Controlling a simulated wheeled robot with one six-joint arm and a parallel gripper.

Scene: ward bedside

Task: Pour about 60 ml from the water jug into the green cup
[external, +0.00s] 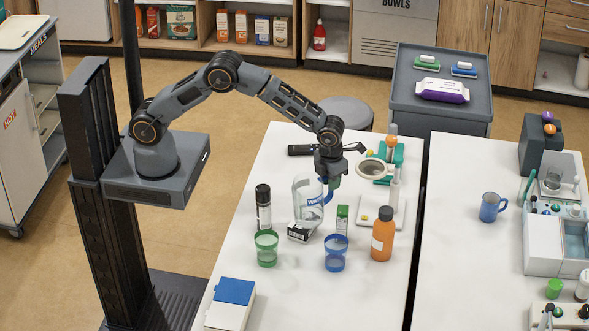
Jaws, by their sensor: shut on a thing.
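The green cup (266,250) is see-through and stands upright on the table, in front and to the left of the jug. I cannot make out any water level in the jug or the cup.
A dark bottle (263,210) stands behind the green cup. A small black-and-white box (300,234) is by the jug's base. A blue cup (335,254), a green box (342,219) and an orange bottle (382,236) stand to the right. A blue-and-white box (231,303) lies at front left.

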